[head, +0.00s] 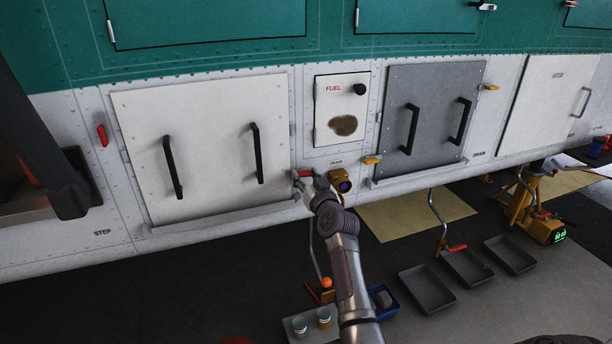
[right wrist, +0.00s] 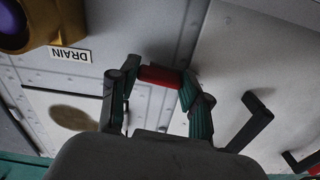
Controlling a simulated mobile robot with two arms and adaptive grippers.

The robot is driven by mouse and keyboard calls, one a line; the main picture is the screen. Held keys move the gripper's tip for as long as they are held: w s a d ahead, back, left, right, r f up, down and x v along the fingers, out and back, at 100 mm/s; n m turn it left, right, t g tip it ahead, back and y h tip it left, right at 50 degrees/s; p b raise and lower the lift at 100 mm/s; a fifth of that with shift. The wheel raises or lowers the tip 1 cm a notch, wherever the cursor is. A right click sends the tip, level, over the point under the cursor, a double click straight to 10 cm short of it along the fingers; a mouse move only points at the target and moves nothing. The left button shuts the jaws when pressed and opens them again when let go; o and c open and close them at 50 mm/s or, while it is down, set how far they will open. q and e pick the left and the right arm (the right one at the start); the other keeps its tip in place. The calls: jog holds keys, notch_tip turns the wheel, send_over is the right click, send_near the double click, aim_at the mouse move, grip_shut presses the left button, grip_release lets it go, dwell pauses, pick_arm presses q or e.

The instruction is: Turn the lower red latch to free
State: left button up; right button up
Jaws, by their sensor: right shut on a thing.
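The lower red latch (head: 303,173) is on the white hull, at the lower right edge of the large white panel (head: 205,145). It lies roughly horizontal in the head view. My right gripper (head: 311,181) is at this latch, with its fingers closed around it. In the right wrist view the red latch (right wrist: 158,77) shows between the two fingertips of the right gripper (right wrist: 155,85); its ends are partly hidden by the fingers. My left gripper is not in view.
A brass drain fitting (head: 341,182) sits just right of the right gripper. The FUEL panel (head: 341,108) is above it, and a grey panel (head: 432,115) with two black handles is to the right. Another red latch (head: 102,135) is at the far left. Black trays (head: 427,289) lie on the floor.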

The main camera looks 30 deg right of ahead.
jog(key=m+p, duration=0.1)
jog(key=m, duration=0.2)
jog(key=shift+r+p, duration=0.1)
jog(key=shift+p, duration=0.25)
jog(key=m+p, duration=0.1)
jog(key=m, duration=0.4)
jog(key=shift+p, duration=0.4)
jog(key=m+p, duration=0.1)
jog(key=m, duration=0.3)
jog(key=shift+m+p, duration=0.55)
jog(key=shift+m, duration=1.95)
jog(key=o, duration=1.2)
jog(key=shift+c, duration=0.2)
